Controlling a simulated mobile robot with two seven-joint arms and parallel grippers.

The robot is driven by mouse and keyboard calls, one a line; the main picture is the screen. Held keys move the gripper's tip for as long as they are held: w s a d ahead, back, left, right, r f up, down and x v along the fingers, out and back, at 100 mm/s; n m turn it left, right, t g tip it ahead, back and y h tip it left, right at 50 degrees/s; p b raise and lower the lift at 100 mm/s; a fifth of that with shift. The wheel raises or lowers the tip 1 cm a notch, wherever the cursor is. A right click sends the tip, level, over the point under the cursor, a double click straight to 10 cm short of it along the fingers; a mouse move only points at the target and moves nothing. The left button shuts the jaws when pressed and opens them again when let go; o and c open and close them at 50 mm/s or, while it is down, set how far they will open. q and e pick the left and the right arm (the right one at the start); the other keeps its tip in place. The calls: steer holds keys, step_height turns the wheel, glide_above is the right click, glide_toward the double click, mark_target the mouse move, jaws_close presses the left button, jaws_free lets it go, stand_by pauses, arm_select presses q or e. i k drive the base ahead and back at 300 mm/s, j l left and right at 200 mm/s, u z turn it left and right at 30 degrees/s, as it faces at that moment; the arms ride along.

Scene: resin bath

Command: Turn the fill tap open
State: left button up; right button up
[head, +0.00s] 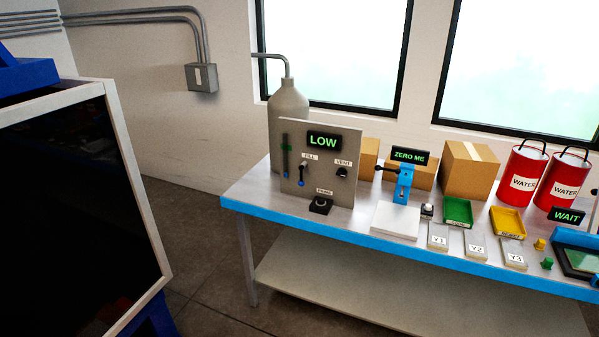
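The fill tap (302,172) is a small dark lever with a blue tip on a grey upright panel (348,141), under a label reading FILL. Its lever points down, leaning slightly left. A display (323,141) above it reads LOW in green. A vertical gauge (285,155) with a green mark and a blue lower end is left of the tap. A dark knob (342,172) labelled VENT is to its right. Neither of my grippers is in view.
The panel stands on a blue-edged table (275,208), before a grey tank (289,98). To the right are a ZERO ME display (410,155), a white plate (395,220), trays, boxes and red WATER cans (524,171). A large dark framed panel (75,200) fills the left.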

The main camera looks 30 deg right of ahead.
mark_target(301, 182)
steer(key=i+l, duration=0.2)
steer(key=i+l+u, duration=0.1)
steer(key=i+l, duration=0.15)
steer(key=l, duration=0.2)
steer(key=i+l+u, duration=0.1)
steer(key=l, duration=0.25)
steer(key=i, duration=0.1)
